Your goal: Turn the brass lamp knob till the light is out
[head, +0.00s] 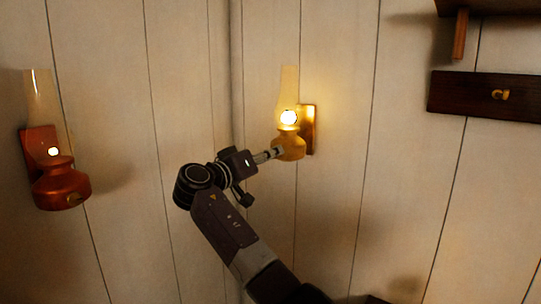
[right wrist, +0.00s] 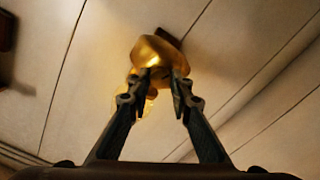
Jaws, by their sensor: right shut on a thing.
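The brass lamp (head: 290,146) hangs on the wall near the middle of the head view, with a tall glass chimney and a bright, lit flame (head: 288,117). Its round golden base (right wrist: 160,50) shows at the top of the right wrist view. My right gripper (head: 277,153) reaches the lower front of this base from the left. In the right wrist view its two fingers (right wrist: 163,81) are closed in at the base, shut on the lamp knob. The knob itself is mostly hidden between the fingertips. My left gripper is not in view.
A copper-red lamp (head: 61,187) with a small lit flame hangs on the wall at the left, its own knob low on its front. A dark wooden board with a brass peg (head: 500,95) is at the upper right. Plank wall (head: 400,180) between is bare.

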